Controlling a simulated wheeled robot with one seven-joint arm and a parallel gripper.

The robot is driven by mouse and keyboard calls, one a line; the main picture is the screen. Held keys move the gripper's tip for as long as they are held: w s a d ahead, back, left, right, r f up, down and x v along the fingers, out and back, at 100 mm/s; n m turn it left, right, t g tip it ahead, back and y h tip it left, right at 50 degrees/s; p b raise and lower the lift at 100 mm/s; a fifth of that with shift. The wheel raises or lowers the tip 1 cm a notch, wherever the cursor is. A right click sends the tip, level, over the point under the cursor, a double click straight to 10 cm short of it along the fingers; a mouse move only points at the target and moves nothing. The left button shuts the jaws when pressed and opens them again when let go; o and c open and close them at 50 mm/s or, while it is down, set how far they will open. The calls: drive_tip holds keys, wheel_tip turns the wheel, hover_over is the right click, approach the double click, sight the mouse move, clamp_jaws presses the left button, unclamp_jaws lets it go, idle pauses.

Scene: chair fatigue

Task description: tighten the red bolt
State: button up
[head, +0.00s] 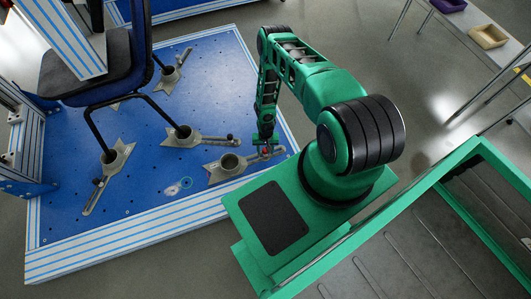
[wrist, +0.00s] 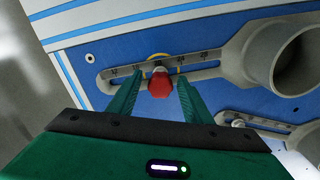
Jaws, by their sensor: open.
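The red bolt (wrist: 160,83) shows in the wrist view as a red hexagonal head at the slotted arm of a grey clamp (wrist: 205,66). My gripper (wrist: 158,90) is open, with one green finger to the left and one to the right of the bolt head. I cannot tell whether either finger touches it. In the head view my gripper (head: 265,142) hangs over the right part of the blue platform, above the clamp (head: 229,163).
The blue platform (head: 130,185) holds several grey clamps with cups. A chair (head: 100,85) stands on it, its legs at some of the cups. A table with a purple tray (head: 448,5) and a tan tray (head: 488,36) is at the upper right. Grey floor lies between.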

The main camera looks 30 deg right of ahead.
drive_tip(key=shift+n, duration=0.8)
drive_tip(key=n, duration=0.4)
drive_tip(key=shift+n, duration=2)
drive_tip(key=n, duration=0.4)
